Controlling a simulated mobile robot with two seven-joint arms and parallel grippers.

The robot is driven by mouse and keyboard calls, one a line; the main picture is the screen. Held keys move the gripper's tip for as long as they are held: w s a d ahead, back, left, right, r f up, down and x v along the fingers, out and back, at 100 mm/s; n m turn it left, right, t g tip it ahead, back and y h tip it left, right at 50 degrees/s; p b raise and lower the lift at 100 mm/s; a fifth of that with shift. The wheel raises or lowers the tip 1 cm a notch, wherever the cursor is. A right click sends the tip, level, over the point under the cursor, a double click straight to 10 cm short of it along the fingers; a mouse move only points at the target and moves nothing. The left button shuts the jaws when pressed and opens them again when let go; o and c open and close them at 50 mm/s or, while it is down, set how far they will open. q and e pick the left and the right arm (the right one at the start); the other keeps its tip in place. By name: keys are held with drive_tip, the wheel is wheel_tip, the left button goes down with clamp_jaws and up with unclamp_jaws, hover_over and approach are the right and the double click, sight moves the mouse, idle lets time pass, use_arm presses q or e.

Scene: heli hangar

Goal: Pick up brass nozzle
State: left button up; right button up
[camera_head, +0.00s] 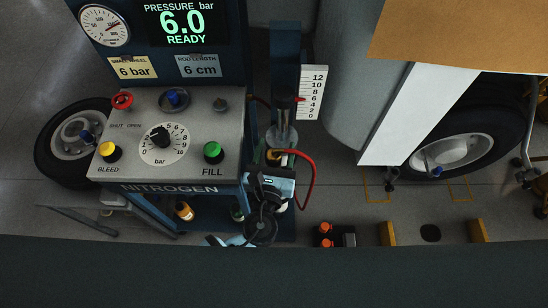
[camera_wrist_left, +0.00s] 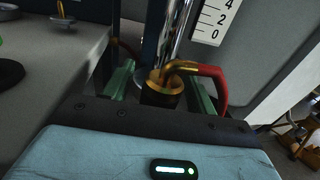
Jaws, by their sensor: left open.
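The brass nozzle (camera_wrist_left: 160,82) shows in the left wrist view as a gold collar and bent tube at the foot of a chrome rod, with a red hose (camera_wrist_left: 213,82) joined to the bend. It also shows small in the head view (camera_head: 272,153). My left gripper (camera_wrist_left: 162,88) is open, with one green finger on each side of the nozzle and visible gaps between. In the head view my left gripper (camera_head: 273,164) is just below the nozzle and partly covers its surroundings. The nozzle's lower end is hidden behind the gripper body. My right gripper is not in view.
The nitrogen panel (camera_head: 172,130) with knobs stands close on the left. A white ruler scale (camera_head: 312,92) is mounted beside the chrome rod. The red hose loops down on the right. A grey leg and a wheel (camera_head: 440,145) stand further right.

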use_arm(q)
drive_tip(key=c, duration=1.2)
